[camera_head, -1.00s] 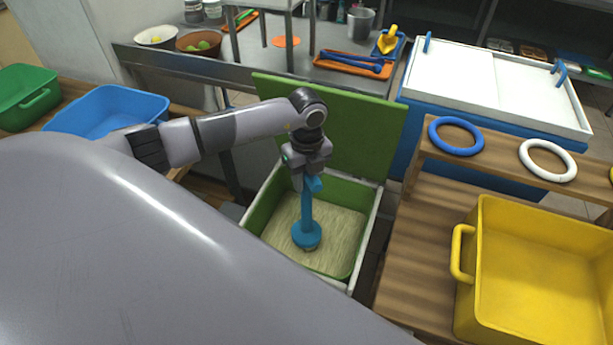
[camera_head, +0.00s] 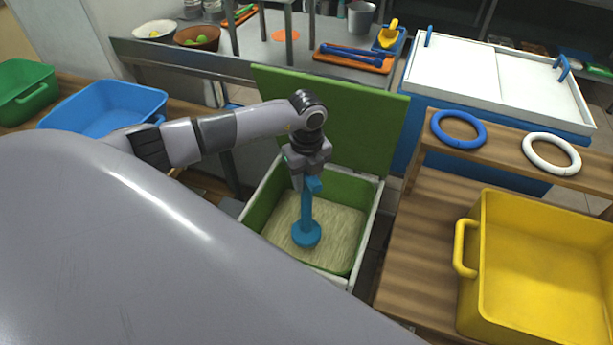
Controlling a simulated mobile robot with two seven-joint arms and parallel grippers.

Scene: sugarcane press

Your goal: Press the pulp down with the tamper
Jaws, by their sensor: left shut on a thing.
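My left gripper (camera_head: 307,182) is shut on the handle of the blue tamper (camera_head: 306,212) and points down over the open box (camera_head: 370,232). The tamper is upright, with its round foot low inside the box. The foot is at or very near the surface of the pale fibrous pulp (camera_head: 338,232); I cannot tell how firmly it touches. The pulp covers the bottom of the green-lined box. The box's green lid (camera_head: 350,115) stands open at the back. My right gripper is not in view.
A wooden shelf (camera_head: 425,240) with a yellow bin (camera_head: 540,270) and blue and white rings stands at the right. A blue bin (camera_head: 105,108) and a green bin (camera_head: 25,92) are at the left. A metal table (camera_head: 270,55) is behind the lid.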

